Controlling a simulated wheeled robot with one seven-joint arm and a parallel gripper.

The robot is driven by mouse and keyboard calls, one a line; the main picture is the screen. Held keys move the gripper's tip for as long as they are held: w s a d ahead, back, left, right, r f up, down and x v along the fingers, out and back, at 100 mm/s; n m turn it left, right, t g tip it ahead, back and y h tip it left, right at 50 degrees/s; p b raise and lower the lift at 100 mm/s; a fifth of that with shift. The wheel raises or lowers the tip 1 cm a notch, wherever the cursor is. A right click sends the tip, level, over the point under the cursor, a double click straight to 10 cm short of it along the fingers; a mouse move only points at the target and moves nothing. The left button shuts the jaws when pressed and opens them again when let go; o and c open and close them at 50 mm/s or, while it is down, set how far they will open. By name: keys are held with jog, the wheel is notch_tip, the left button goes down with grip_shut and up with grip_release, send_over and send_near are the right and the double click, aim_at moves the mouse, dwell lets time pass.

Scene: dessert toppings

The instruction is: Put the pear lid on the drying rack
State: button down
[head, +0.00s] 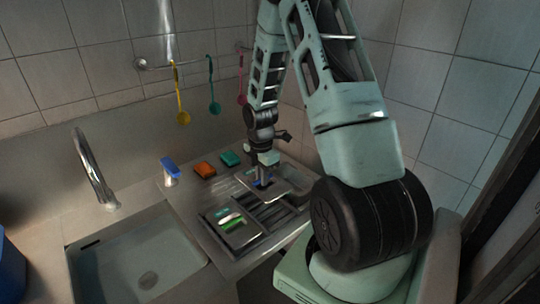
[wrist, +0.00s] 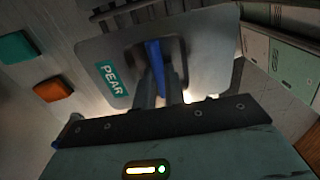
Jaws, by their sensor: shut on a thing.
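The pear lid (wrist: 210,62) is a grey metal plate with a teal PEAR label and a blue handle (wrist: 154,62). My gripper (wrist: 162,85) is shut on that blue handle. In the head view my gripper (head: 263,182) points down with the lid under it, near the back of the drying rack. The drying rack (head: 272,216) has dark slats on the metal counter. Its slats also show at the top of the wrist view. I cannot tell whether the lid touches the rack or hangs just above it.
Orange (head: 204,170) and teal (head: 231,158) blocks and a blue-topped item (head: 170,168) stand behind. The sink (head: 135,265) is at left. Utensils hang on the wall.

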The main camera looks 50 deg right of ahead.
jog(key=shift+d, duration=0.35)
notch_tip(320, 180, down, 6)
jog(key=b, duration=0.6)
jog(key=shift+f, duration=0.2)
jog(key=shift+f+b, duration=1.15)
jog(key=shift+f, duration=0.75)
jog(key=c, duration=1.4)
grip_release()
jog(key=shift+r, duration=0.15)
notch_tip(320, 180, up, 17)
jog(key=shift+r+b, duration=0.1)
jog(key=shift+b, duration=0.5)
